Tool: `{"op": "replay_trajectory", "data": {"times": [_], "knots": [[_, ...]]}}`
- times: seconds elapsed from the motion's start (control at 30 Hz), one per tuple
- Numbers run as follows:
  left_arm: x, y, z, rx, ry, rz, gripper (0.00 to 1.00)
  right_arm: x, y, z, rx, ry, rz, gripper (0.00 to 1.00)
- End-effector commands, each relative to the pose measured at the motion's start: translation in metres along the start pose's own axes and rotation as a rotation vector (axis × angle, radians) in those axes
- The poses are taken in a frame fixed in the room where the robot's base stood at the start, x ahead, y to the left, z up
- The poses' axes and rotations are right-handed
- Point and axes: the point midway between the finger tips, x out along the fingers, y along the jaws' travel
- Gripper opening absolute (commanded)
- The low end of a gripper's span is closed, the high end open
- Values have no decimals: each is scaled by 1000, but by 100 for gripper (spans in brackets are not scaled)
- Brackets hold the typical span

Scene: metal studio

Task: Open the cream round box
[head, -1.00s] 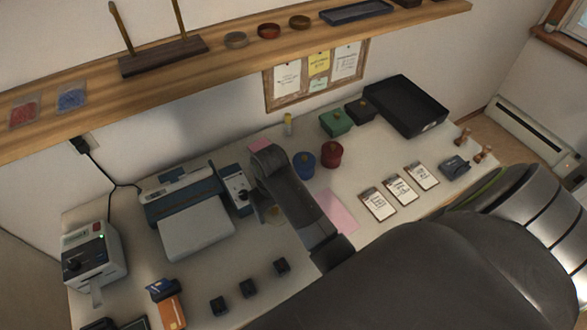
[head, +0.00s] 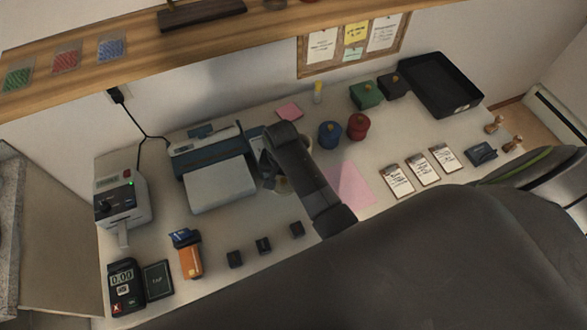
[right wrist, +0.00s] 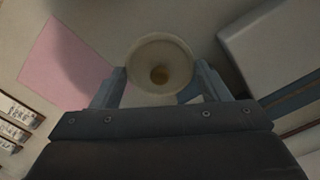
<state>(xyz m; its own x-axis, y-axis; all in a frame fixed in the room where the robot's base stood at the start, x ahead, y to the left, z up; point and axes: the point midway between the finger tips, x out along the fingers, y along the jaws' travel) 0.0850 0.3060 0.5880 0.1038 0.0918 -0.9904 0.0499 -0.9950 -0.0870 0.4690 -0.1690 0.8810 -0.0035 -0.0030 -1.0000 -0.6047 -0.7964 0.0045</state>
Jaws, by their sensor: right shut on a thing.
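The cream round box (right wrist: 160,50) shows in the right wrist view as a pale round shape with a brownish-yellow knob (right wrist: 160,75) at its middle. My right gripper (right wrist: 162,82) has one finger on each side of it and is shut on it. Whether the fingers grip only the lid or the body too, I cannot tell. In the head view the box (head: 284,186) is mostly hidden behind my right gripper (head: 270,178), beside the printer-like machine. My left gripper is not in view.
A blue round box (head: 330,135) and a red round box (head: 358,127) stand behind to the right. A pink sheet (head: 352,186) lies right of my arm. The blue-grey machine (head: 220,190) is close on the left. Small black blocks (head: 263,246) sit in front.

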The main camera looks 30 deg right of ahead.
Motion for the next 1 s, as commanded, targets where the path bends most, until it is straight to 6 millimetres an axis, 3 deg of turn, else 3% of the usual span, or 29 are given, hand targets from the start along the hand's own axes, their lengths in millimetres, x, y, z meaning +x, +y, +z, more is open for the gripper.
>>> {"op": "replay_trajectory", "data": {"times": [0.6, 1.0], "knots": [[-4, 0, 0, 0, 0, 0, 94, 63, 0, -1, -3, 1, 1, 44], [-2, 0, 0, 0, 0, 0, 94, 68, 0, 0, -2, 2, -1, 44]]}}
